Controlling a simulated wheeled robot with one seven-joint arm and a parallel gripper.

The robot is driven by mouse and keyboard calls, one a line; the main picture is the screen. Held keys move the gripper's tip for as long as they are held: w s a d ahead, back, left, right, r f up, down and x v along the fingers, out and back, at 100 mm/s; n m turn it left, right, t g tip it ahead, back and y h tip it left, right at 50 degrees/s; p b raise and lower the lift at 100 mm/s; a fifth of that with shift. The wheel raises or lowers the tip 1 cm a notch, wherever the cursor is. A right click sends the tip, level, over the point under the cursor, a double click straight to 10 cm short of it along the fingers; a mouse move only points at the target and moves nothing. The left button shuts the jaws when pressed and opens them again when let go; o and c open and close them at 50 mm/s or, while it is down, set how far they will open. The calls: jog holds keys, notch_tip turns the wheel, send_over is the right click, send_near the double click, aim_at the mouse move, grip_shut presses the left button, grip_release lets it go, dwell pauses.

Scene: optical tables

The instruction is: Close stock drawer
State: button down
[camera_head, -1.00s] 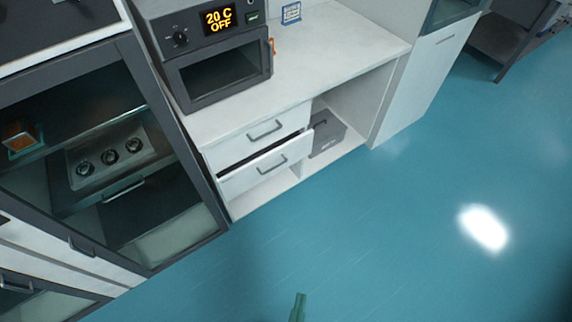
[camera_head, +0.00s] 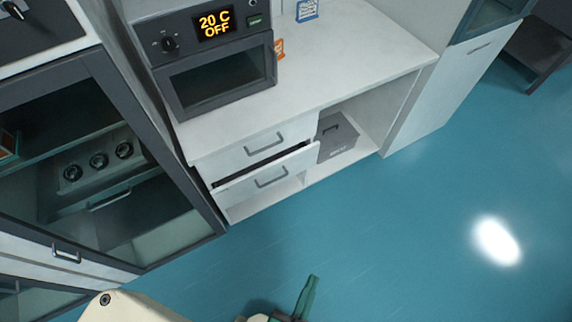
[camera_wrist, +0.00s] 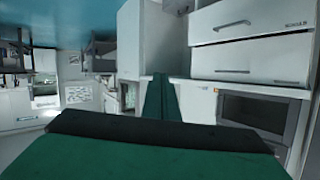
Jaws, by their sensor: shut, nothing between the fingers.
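Two white drawers sit under the counter in the head view. The lower drawer (camera_head: 266,174) stands partly pulled out, with a dark gap above its front. The upper drawer (camera_head: 252,146) looks closed. Both have a grey bar handle. In the wrist view, which is upside down, the lower drawer front (camera_wrist: 246,20) is at the top right with the upper drawer (camera_wrist: 254,62) beneath it; their small labels are too blurred to read. My gripper (camera_head: 312,280) is green, shut and empty, in front of the drawers and apart from them. Its fingers (camera_wrist: 160,98) meet in the wrist view.
A grey oven (camera_head: 215,62) reading "20 C OFF" stands on the white counter (camera_head: 345,62). A grey box (camera_head: 336,138) sits in the open bay right of the drawers. A dark-framed glass cabinet (camera_head: 95,165) stands left. The blue floor (camera_head: 400,240) is clear in front.

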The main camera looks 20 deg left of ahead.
jog(key=w+f+m+g+y, duration=0.1)
jog(key=w+f+m, duration=0.15)
jog(key=f, duration=0.35)
jog(key=w+f+m+g, duration=0.1)
jog(key=w+f, duration=0.3)
jog(key=f, duration=0.1)
jog(key=m+g+y, duration=0.3)
jog(key=y, duration=0.8)
send_near(279, 165)
jog(key=shift+n, duration=0.25)
jog(key=x, duration=0.5)
jog(key=shift+w+a+r, duration=0.1)
jog(key=shift+w+r, duration=0.05)
jog(key=shift+w, duration=0.05)
jog(key=shift+w+a, duration=0.1)
jog(key=shift+a, duration=0.25)
